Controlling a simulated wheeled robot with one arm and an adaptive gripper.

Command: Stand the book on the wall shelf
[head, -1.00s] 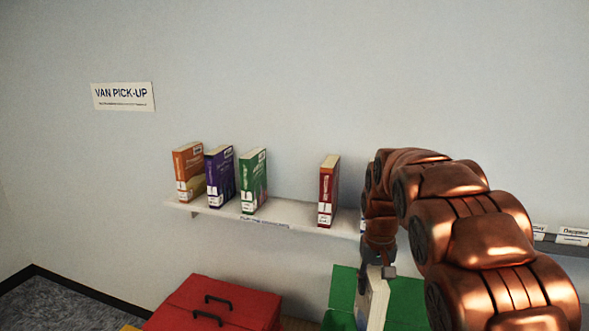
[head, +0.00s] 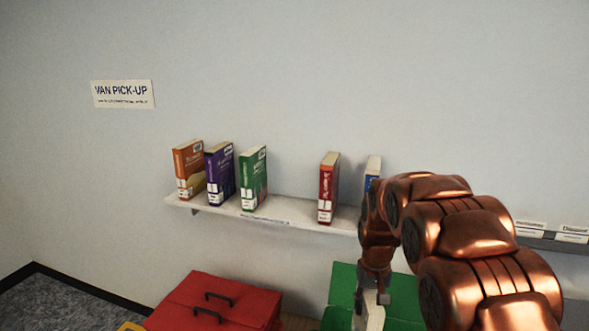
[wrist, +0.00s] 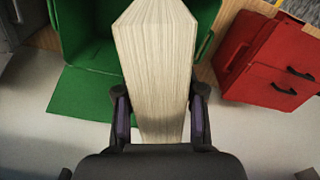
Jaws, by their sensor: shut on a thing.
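My gripper (head: 373,290) is low in front of the wall shelf, shut on a book (head: 371,318). In the wrist view the gripper (wrist: 159,100) has a finger on each side of the book (wrist: 157,75), whose pale page edges face the camera. Its cover is not clearly visible. The white wall shelf (head: 290,209) is above and behind the gripper. Orange (head: 189,170), purple (head: 219,172), green (head: 253,178), red (head: 328,187) and blue (head: 373,170) books stand on it. My arm partly hides the blue one and the shelf's right end.
A green open crate (head: 342,283) is below the gripper, and also shows in the wrist view (wrist: 85,60). A red lidded box (head: 215,305) stands to its left. A clear gap lies between the green and red books. A grey labelled ledge (head: 560,243) is at right.

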